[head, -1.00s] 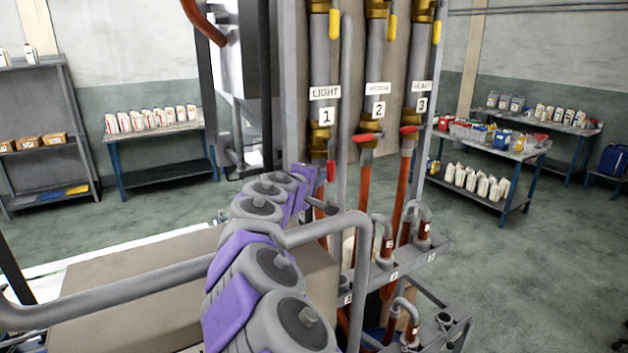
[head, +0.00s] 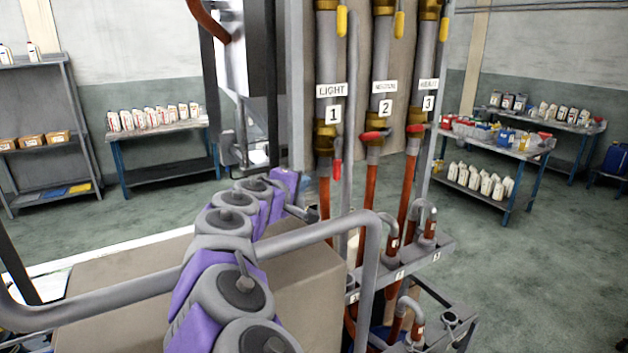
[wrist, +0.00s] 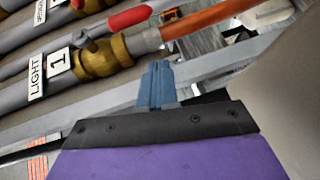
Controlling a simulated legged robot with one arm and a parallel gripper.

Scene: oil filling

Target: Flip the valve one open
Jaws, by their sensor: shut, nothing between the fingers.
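Valve one is a brass valve (head: 324,140) on the pipe labelled LIGHT 1. Its red handle (head: 337,160) hangs down along the pipe, beside the orange hose. In the wrist view the valve (wrist: 100,57) is at upper left, and its red handle (wrist: 130,18) points toward the orange hose, roughly in line with the pipe. My gripper (head: 309,214) is left of and below the handle, apart from it. In the wrist view my gripper's blue fingers (wrist: 156,75) are together and empty, beside the valve and not touching it.
Valves two (head: 374,137) and three (head: 416,129) have red handles lying crosswise. A grey rack (head: 425,258) with curved spouts stands below the pipes. A vertical grey post (head: 349,110) runs right of pipe one. Tables with bottles stand farther back, with open floor between.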

